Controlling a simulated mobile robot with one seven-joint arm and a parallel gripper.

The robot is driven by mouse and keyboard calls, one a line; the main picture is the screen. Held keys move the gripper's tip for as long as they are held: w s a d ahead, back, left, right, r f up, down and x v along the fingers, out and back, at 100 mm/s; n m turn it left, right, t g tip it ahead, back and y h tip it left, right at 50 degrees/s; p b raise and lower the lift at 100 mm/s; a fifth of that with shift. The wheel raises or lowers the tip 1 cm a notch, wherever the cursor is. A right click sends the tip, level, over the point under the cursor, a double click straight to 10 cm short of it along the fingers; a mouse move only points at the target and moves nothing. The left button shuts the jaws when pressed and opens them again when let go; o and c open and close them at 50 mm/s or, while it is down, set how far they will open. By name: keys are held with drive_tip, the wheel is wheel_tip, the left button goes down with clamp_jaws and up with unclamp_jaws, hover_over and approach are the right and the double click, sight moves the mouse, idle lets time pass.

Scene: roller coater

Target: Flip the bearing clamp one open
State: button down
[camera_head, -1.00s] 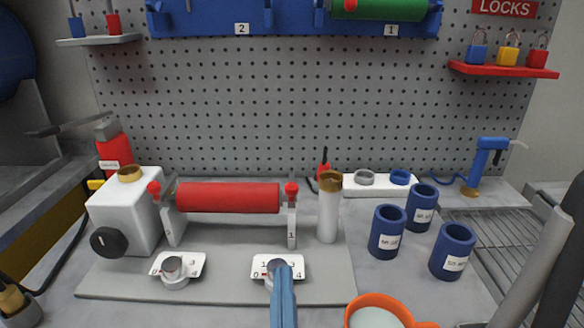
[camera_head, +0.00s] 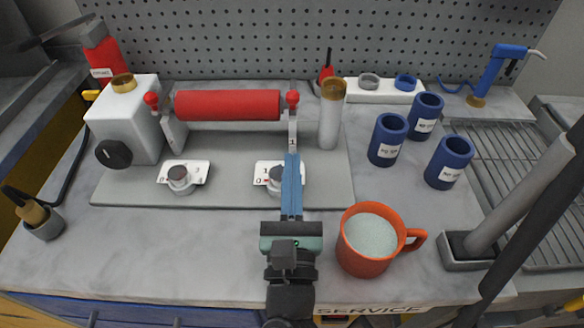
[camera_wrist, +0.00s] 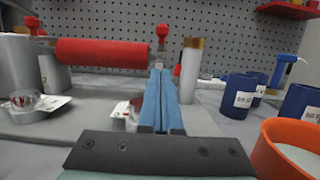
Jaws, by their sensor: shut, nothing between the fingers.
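Bearing clamp one is the grey upright marked "1" with a red ball knob (camera_head: 292,98) on top, at the right end of the red roller (camera_head: 228,105). The knob also shows in the wrist view (camera_wrist: 162,31). The knob stands upright, and the clamp looks closed over the roller's end. My gripper (camera_head: 291,156) points away from me, with its long blue fingers together and empty. Its tips (camera_wrist: 161,72) appear just below the knob, in front of the upright. I cannot tell whether they touch it. The fingers partly cover the right dial (camera_head: 274,176).
A second clamp with a red knob (camera_head: 151,99) holds the roller's left end. A white tank (camera_head: 123,120) stands left and a brown-topped cylinder (camera_head: 331,118) close right. An orange mug (camera_head: 362,250) stands right of my gripper, with blue cups (camera_head: 388,138) beyond.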

sight(293, 91)
drive_tip(key=p+x, duration=0.2)
drive_tip(key=x, duration=0.4)
drive_tip(key=shift+w, duration=0.35)
drive_tip(key=shift+r+p, duration=0.2)
drive_tip(key=shift+p, duration=0.2)
drive_tip(key=shift+w+d+r+g+p, duration=0.15)
drive_tip(key=shift+r+g+p, duration=0.2)
drive_tip(key=shift+p, duration=1.15)
drive_tip(key=shift+a+f, duration=0.15)
drive_tip(key=shift+a, duration=0.05)
drive_tip(key=shift+g+p, duration=0.25)
drive_tip(key=shift+p, duration=0.25)
